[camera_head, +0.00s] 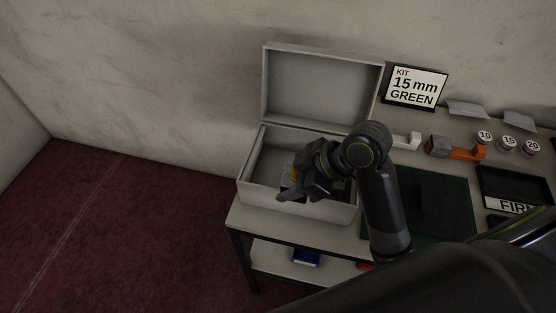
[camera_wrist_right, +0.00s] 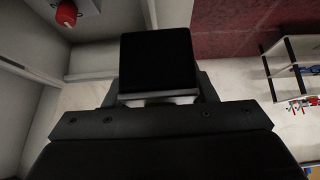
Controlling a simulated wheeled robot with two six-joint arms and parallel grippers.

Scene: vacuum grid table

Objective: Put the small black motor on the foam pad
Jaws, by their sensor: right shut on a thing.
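My right gripper (camera_head: 305,182) is over the open grey box (camera_head: 252,192) in the head view, between its side walls. In the right wrist view a square black block (camera_wrist_right: 158,62) with a silvery rim below it sits at the gripper, and the gripper is shut on it. It looks like the small black motor; in the head view the gripper hides it. A dark pad (camera_head: 445,205) lies on the green mat on the table, right of the box; I cannot tell for sure that it is the foam pad. My left gripper is not in view.
The box lid (camera_head: 325,88) stands open behind. A kit sign (camera_head: 415,86), an orange-handled tool (camera_head: 458,150), several small numbered jars (camera_head: 508,144) and a black tray (camera_head: 515,185) are at the right. A red round part (camera_wrist_right: 67,13) shows in the wrist view. My arm crosses the mat.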

